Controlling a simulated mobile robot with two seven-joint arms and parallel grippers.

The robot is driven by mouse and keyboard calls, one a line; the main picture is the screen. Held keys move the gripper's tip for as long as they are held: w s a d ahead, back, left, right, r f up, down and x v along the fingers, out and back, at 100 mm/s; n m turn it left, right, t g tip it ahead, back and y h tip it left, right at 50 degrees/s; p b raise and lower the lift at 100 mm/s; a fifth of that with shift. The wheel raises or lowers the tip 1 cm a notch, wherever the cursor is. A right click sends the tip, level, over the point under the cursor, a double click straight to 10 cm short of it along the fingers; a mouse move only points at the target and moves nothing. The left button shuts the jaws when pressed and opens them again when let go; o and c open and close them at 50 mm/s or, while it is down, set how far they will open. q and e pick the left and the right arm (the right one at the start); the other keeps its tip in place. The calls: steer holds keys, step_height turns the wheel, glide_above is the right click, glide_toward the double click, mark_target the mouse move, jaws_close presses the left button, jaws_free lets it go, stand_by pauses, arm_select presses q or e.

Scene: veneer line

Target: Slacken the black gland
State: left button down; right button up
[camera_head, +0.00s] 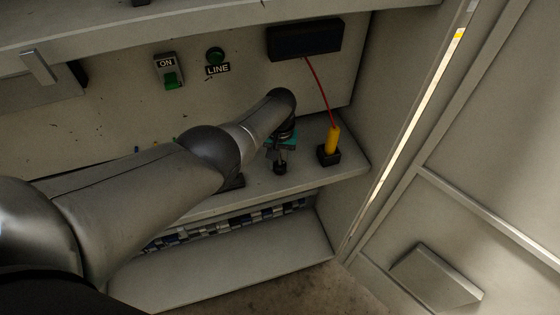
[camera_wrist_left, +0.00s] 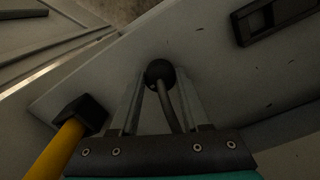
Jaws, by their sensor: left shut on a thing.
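My left gripper (camera_head: 281,158) reaches down over the shelf from the left. In the wrist view its two fingers (camera_wrist_left: 163,95) stand on either side of a dark round-ended piece with a grey curved stem (camera_wrist_left: 159,74), which seems to be the black gland. The gripper is shut on it. In the head view the dark lower end of this piece (camera_head: 280,168) shows just under the gripper, close to the shelf; the wrist and gripper hide the rest. My right gripper is in neither view.
A yellow handle (camera_head: 332,139) stands in a black block (camera_head: 328,155) just right of the gripper, with a red cord up to a black box (camera_head: 304,40). A green ON switch (camera_head: 169,72) and LINE lamp (camera_head: 215,56) are on the back panel. A side wall bounds the shelf (camera_head: 312,177) at right.

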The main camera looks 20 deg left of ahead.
mark_target(280, 164)
arm_select(q)
steer(key=shift+c, duration=1.9)
jaws_free()
steer(key=shift+r, duration=0.1)
step_height(280, 164, up, 6)
steer(key=p, duration=0.4)
step_height(280, 164, up, 9)
steer(key=p, duration=0.2)
